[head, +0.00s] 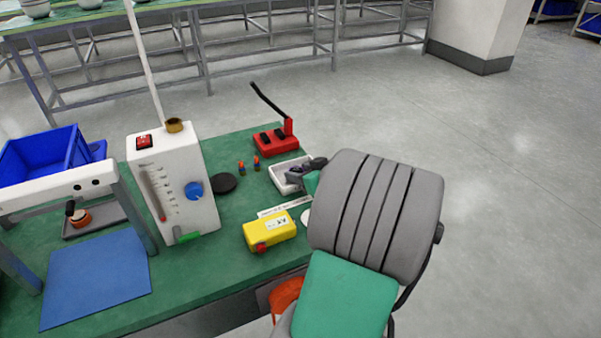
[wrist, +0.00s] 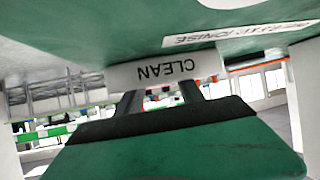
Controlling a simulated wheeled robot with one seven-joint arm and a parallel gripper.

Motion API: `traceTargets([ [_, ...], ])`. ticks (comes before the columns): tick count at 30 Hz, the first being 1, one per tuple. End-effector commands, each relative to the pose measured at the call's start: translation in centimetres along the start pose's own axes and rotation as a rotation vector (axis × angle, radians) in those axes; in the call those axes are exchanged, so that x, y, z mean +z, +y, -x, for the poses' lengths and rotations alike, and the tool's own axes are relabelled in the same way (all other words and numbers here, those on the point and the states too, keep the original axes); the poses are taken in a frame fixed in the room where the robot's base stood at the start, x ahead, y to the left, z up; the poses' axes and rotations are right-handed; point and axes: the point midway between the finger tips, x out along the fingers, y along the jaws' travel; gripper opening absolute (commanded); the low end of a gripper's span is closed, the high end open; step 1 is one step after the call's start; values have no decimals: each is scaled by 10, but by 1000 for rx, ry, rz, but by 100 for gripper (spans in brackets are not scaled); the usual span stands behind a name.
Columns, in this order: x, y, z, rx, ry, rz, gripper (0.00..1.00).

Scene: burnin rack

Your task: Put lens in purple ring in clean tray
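The clean tray (head: 278,181) is a small white tray on the green table, left of my arm in the head view. Its front wall with the CLEAN label shows upside down in the wrist view (wrist: 165,70). My gripper (head: 301,170) is at the tray's right side, partly over it. In the wrist view its two dark fingers (wrist: 160,93) stand apart, pointing at the tray's labelled wall, with only background visible between them. A dark purplish shape shows inside the tray by the fingers; I cannot tell whether it is the lens in the purple ring or part of my gripper.
A red device (head: 276,143) with a black lever stands behind the tray. A yellow box (head: 269,232) lies in front. A black disc (head: 223,183) and two small coloured pieces (head: 248,165) lie left. A tall white unit (head: 180,185) and blue mat (head: 97,280) are farther left.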

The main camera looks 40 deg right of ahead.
Motion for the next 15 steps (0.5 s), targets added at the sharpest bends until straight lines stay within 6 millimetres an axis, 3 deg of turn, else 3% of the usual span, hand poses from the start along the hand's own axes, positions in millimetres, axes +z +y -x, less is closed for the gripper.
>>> traceTargets([
  [1,18,-7,-4,-16,-30,-20,60],
  [11,10,-8,-1,-19,-30,-18,60],
  [13,0,-8,4,-20,-30,-18,60],
  [15,5,-5,20,-11,-26,-20,60],
])
